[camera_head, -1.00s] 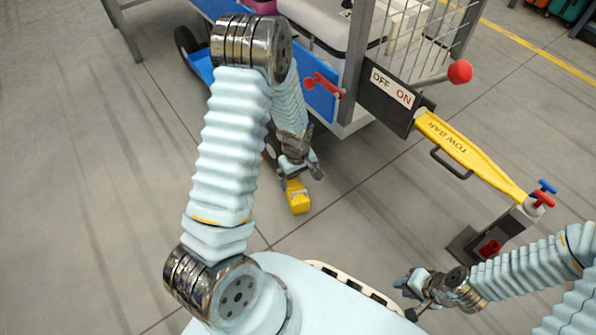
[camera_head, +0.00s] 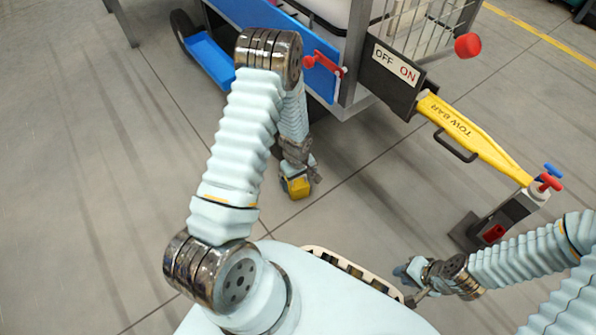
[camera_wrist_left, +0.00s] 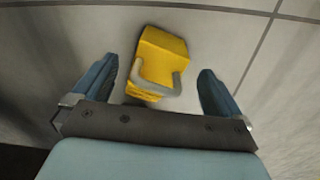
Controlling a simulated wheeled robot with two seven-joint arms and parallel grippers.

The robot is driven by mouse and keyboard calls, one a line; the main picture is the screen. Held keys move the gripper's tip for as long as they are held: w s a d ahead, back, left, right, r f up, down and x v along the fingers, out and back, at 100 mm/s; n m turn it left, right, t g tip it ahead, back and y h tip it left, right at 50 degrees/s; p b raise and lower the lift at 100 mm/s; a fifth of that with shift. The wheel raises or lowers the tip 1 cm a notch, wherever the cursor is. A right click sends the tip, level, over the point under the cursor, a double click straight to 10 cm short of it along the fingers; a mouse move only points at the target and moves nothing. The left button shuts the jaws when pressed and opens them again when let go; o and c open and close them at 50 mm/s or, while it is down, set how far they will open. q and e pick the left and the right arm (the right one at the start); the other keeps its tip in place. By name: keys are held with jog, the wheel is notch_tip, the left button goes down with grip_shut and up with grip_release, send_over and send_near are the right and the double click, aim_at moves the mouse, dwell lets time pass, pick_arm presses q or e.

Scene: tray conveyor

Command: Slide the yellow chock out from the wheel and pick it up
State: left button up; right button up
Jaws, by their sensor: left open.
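The yellow chock (camera_head: 298,188) sits on the grey floor below my left gripper (camera_head: 300,178) in the head view. In the left wrist view the yellow chock (camera_wrist_left: 160,60) has a grey loop handle (camera_wrist_left: 160,83) facing the gripper. My left gripper (camera_wrist_left: 158,82) is open, with one finger on each side of the chock and handle; gaps show on both sides. The cart wheel nearest the chock is mostly hidden behind my left arm. My right gripper (camera_head: 410,284) hangs at the lower right, away from the chock; its jaws are too small to judge.
The cart (camera_head: 345,100) stands just behind the chock. Its yellow tow bar (camera_head: 470,137) reaches right to a post (camera_head: 505,215) with red and blue handles. A blue step (camera_head: 208,62) and another wheel (camera_head: 182,28) are at the left. The floor at left is clear.

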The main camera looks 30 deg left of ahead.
aim_at(299, 184)
pick_arm(q)
jog(key=shift+f, duration=1.6)
pick_arm(e)
jog(key=shift+f, duration=0.4)
